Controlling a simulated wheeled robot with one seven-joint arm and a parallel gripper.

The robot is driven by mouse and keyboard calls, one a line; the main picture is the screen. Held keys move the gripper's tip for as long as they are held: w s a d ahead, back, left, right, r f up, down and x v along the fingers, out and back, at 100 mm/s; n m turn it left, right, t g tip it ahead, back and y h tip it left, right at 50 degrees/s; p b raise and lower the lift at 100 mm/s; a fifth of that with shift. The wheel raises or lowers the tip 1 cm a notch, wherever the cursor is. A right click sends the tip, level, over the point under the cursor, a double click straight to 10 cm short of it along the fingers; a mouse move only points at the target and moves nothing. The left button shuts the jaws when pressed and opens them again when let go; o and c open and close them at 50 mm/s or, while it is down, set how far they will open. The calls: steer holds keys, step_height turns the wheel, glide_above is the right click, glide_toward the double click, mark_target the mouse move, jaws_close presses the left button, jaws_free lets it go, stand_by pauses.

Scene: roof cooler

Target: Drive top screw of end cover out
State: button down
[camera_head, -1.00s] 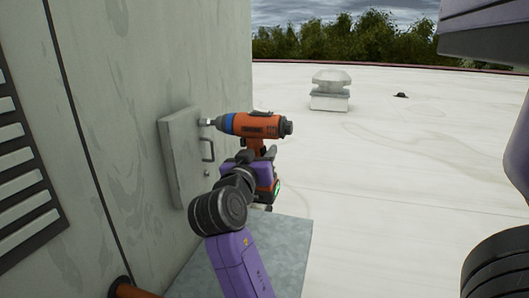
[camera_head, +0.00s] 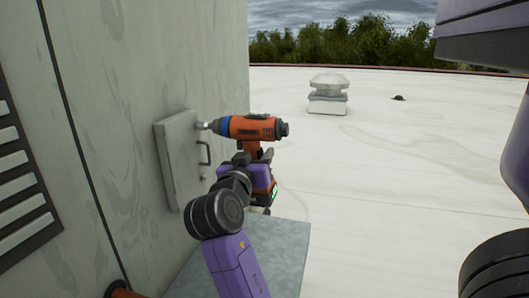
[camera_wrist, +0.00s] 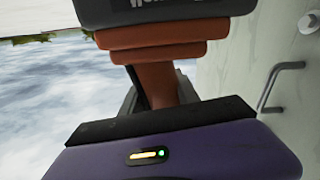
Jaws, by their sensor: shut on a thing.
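The end cover (camera_head: 175,165) is a flat grey panel with a bar handle (camera_head: 207,153) on the grey cooler wall. My gripper (camera_head: 250,158) is shut on the grip of an orange power driver (camera_head: 252,127) with a blue collar. The driver lies about level, its bit (camera_head: 204,126) pointing left at the upper part of the cover. The tip seems to meet the top screw, but the screw itself is hidden and contact cannot be told. The wrist view is upside down. It shows the driver's grip (camera_wrist: 160,75), the handle (camera_wrist: 275,85) and the lower screw (camera_wrist: 308,22).
A grey metal ledge (camera_head: 285,250) lies below my arm. A louvred vent (camera_head: 20,200) is on the wall at left. The white roof to the right is open, with a roof vent (camera_head: 328,95) far off.

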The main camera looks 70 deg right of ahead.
steer(key=shift+a+f, duration=0.1)
steer(key=shift+f, duration=0.15)
steer(key=shift+s+f, duration=0.3)
steer(key=shift+s, duration=0.2)
steer(key=shift+s+f, duration=0.1)
steer(key=shift+s, duration=0.45)
steer(key=shift+s+f, duration=0.15)
steer(key=shift+s, duration=0.05)
steer(key=shift+s+d+r+p, duration=0.15)
steer(key=shift+s+p, duration=0.15)
steer(key=shift+s, duration=0.5)
steer(key=shift+s+d+r+p, duration=0.15)
steer(key=shift+s+p, duration=0.15)
steer(key=shift+s, duration=0.45)
steer(key=shift+s, duration=0.1)
